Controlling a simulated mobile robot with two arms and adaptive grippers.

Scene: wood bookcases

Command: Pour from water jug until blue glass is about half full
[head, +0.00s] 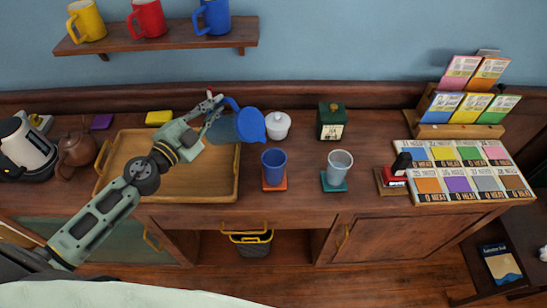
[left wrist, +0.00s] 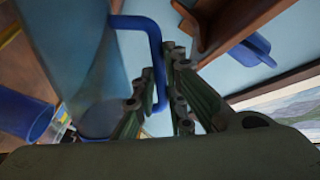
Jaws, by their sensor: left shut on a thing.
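My left gripper (head: 213,112) is shut on the blue handle of the water jug (head: 226,130), above the right part of the wooden tray. The jug is bluish and see-through with a blue top end, tipped over with that end toward the right. In the left wrist view the handle (left wrist: 154,50) runs between the fingers (left wrist: 160,88), with the jug body (left wrist: 75,45) to its left. The blue glass (head: 273,167) stands upright on an orange coaster, below and right of the jug's top end. No stream shows, and I cannot tell the glass's water level. My right gripper is not in view.
A clear grey glass (head: 339,165) stands on a teal coaster (head: 334,184) to the right. A white lidded pot (head: 278,126) and a green box (head: 331,121) stand behind. The wooden tray (head: 190,192) lies left. A shelf with mugs (head: 155,38) hangs above.

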